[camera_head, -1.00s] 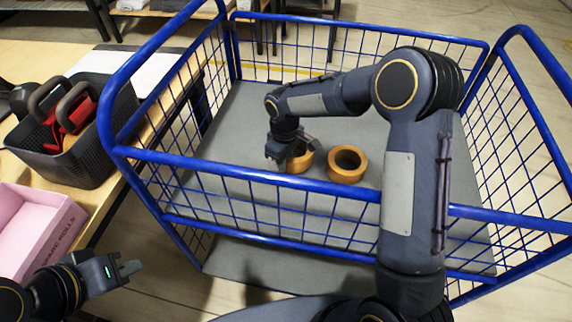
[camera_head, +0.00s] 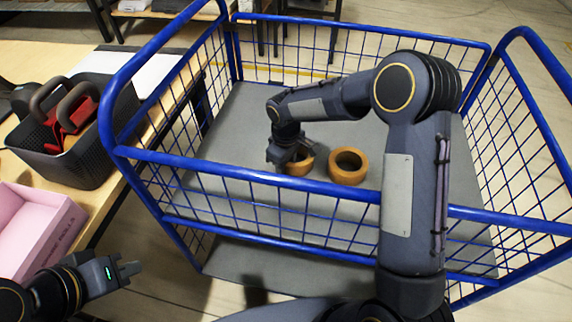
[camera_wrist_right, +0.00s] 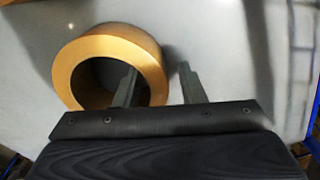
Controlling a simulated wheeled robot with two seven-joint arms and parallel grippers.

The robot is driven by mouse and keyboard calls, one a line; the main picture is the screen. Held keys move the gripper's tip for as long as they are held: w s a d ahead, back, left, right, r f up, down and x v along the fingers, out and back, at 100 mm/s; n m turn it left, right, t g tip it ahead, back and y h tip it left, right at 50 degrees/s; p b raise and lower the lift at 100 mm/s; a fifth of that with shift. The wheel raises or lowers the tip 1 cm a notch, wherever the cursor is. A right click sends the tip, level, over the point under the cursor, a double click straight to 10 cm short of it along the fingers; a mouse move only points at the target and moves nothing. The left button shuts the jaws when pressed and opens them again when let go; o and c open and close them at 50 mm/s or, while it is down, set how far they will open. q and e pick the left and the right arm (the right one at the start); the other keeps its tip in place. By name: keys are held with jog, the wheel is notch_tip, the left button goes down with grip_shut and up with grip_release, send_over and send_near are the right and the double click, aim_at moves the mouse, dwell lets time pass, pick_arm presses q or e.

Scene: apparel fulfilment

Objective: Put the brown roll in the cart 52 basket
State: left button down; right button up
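Two brown rolls lie flat on the grey floor of the blue wire cart (camera_head: 240,115). The left brown roll (camera_head: 299,167) is partly hidden by my right gripper (camera_head: 296,153); the other brown roll (camera_head: 348,166) lies just to its right, uncovered. In the right wrist view, a brown roll (camera_wrist_right: 88,52) is close at the left. My right gripper (camera_wrist_right: 158,85) is open there. Its left finger overlaps the roll's hole, and its right finger is outside the ring with a gap. My left gripper (camera_head: 130,267) is open and empty, outside the cart at lower left.
A dark basket (camera_head: 90,165) with red contents and a pink box (camera_head: 62,228) stand on the wooden table at left. The cart's blue rails surround the rolls, with my right arm reaching over the front rail. Most of the cart floor is clear.

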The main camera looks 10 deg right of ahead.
notch_tip(320, 180, up, 12)
jog(key=p, duration=0.2)
dwell(0.5)
